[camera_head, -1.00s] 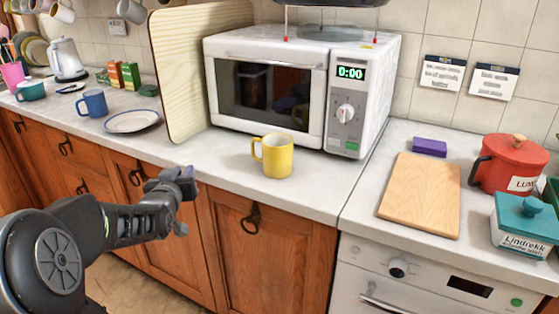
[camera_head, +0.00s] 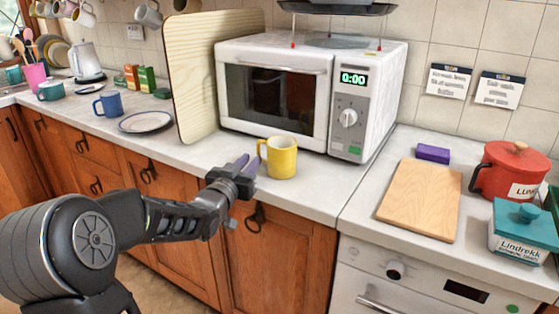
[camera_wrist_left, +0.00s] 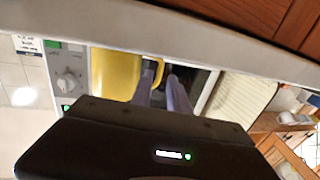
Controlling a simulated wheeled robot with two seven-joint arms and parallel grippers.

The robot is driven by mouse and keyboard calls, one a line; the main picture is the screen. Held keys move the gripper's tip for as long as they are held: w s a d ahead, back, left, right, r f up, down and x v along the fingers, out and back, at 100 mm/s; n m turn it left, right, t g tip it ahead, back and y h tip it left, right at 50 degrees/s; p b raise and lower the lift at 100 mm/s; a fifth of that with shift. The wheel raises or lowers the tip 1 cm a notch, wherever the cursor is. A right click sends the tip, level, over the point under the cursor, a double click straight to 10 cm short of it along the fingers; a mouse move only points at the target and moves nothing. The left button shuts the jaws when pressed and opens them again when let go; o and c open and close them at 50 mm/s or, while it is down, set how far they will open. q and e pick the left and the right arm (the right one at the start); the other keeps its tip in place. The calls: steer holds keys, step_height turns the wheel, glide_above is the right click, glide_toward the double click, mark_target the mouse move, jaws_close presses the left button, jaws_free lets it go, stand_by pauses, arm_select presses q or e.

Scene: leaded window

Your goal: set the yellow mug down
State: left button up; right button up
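The yellow mug (camera_head: 281,158) stands upright on the counter in front of the microwave, its handle on the left. My left gripper (camera_head: 246,164) is just left of the mug, fingertips close to the handle. In the left wrist view the mug (camera_wrist_left: 115,74) shows sideways, and the handle is by the gap between the fingertips of my left gripper (camera_wrist_left: 160,88). The fingers are apart with a gap between them. Whether they touch the handle I cannot tell. My right gripper is not in view.
The microwave (camera_head: 275,95) stands behind the mug and a wooden board (camera_head: 190,90) leans at its left. A plate (camera_head: 146,122) and a blue mug (camera_head: 109,104) are further left. A cutting board (camera_head: 420,200) lies right. Bare counter (camera_head: 325,185) lies right of the mug.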

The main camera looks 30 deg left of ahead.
mark_target(258, 150)
arm_select(q)
steer(key=shift+w+a, duration=0.15)
steer(key=shift+w, duration=0.35)
steer(key=shift+w, duration=0.1)
steer(key=x, duration=0.5)
steer(key=shift+r, duration=0.15)
steer(key=shift+c, duration=0.4)
jaws_close()
steer(key=shift+r, duration=0.1)
stand_by(0.9)
